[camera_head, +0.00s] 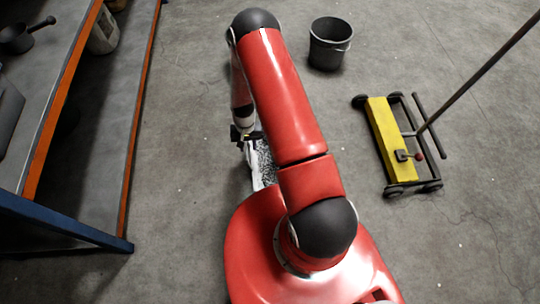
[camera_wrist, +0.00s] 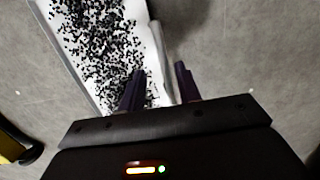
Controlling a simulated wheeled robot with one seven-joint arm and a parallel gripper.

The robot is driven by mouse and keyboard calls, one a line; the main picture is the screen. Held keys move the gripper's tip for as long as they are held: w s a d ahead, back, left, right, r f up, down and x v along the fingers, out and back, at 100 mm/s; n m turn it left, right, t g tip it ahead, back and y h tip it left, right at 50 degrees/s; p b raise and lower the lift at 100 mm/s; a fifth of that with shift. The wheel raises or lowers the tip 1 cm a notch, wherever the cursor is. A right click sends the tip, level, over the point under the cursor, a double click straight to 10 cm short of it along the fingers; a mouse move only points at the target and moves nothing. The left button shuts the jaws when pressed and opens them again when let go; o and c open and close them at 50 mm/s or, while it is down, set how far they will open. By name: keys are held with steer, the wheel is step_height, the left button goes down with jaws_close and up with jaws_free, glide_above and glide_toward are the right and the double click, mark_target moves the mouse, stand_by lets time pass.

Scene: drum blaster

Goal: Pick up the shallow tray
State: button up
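The shallow tray (camera_head: 255,180) is white and holds many small black granules. In the head view it lies on the floor, partly hidden behind my arm. In the wrist view the tray (camera_wrist: 160,60) fills the upper left, with its right side wall running up toward the top. My gripper (camera_wrist: 160,68) is open. Its left finger shows over the granules inside the tray and its right finger over the floor outside, with the side wall between them. Whether either finger touches the wall cannot be told. In the head view my gripper (camera_head: 245,134) is at the tray's far end.
A grey bucket (camera_head: 330,44) stands at the back. A yellow wheeled magnetic sweeper (camera_head: 391,138) with a long handle stands at the right. An orange-edged shelf (camera_head: 118,150) with a blue end beam (camera_head: 70,226) is at the left. Floor around the tray is clear.

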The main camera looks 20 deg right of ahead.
steer(key=f, duration=0.5)
steer(key=shift+w+a+f, duration=0.15)
steer(key=shift+a+f, duration=0.2)
steer(key=shift+f, duration=0.05)
jaws_close()
steer(key=shift+r, duration=0.1)
stand_by(0.9)
